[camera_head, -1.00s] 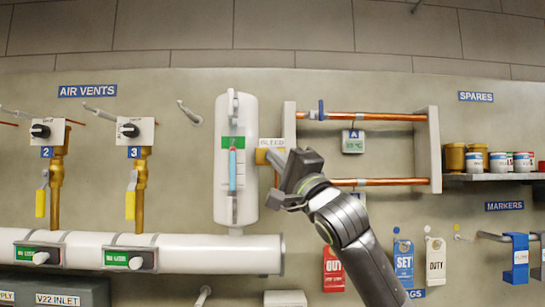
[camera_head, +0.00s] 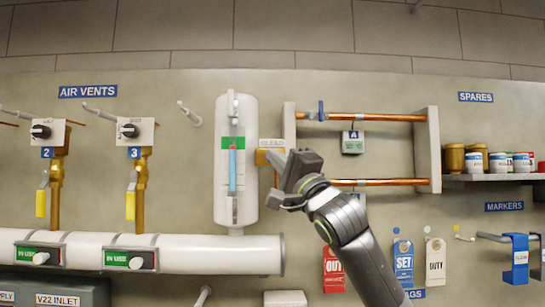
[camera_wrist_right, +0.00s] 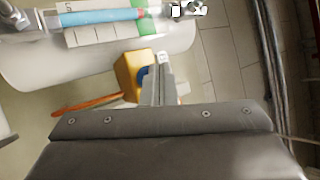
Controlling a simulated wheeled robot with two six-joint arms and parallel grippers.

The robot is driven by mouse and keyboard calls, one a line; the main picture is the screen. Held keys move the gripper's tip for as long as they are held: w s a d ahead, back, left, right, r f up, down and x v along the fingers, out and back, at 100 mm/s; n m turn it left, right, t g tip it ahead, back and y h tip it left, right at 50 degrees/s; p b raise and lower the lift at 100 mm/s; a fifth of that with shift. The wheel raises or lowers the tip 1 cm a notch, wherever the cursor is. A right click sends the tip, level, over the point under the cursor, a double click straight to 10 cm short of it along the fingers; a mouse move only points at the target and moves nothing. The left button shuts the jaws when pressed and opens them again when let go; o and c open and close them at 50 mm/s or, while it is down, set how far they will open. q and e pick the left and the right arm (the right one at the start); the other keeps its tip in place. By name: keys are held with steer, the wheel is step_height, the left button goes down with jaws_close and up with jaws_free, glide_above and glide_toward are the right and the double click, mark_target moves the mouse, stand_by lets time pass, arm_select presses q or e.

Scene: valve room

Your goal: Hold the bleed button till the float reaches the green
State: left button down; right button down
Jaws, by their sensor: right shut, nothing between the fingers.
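The white float gauge (camera_head: 222,185) stands upright on the wall, with a blue column (camera_head: 233,172) in its sight tube. The column's top, where a small red mark shows, is at the lower part of the green band (camera_head: 233,142). The yellow bleed box (camera_head: 268,158) is just right of the gauge; it also shows in the right wrist view (camera_wrist_right: 130,70), with part of a blue button (camera_wrist_right: 143,76). My right gripper (camera_head: 287,165) is shut and empty, its tips at the button's face. Contact is hard to tell because the fingers partly hide the button. My left gripper is out of view.
Copper pipes (camera_head: 375,117) run right of the bleed box, above and below my right gripper, into a grey upright (camera_head: 428,150). Hanging tags (camera_head: 403,262) are below. A white horizontal pipe (camera_head: 205,254) runs under the gauge. Paint tins stand on a shelf (camera_head: 500,177) far right.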

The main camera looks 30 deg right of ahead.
steer(key=shift+s+f, duration=0.1)
stand_by(0.7)
steer(key=shift+s+a+b, duration=0.4)
steer(key=shift+s+b, duration=0.2)
steer(key=shift+b, duration=0.05)
steer(key=shift+s+a, duration=0.1)
steer(key=shift+s+a+b, duration=0.35)
steer(key=shift+s+a, duration=0.05)
steer(key=shift+s, duration=0.3)
steer(key=shift+s+a+b, duration=0.35)
steer(key=shift+s+a, duration=0.1)
steer(key=shift+s, duration=0.2)
steer(key=shift+s+a+b, duration=0.35)
steer(key=shift+s+a, duration=0.05)
steer(key=shift+s, duration=0.3)
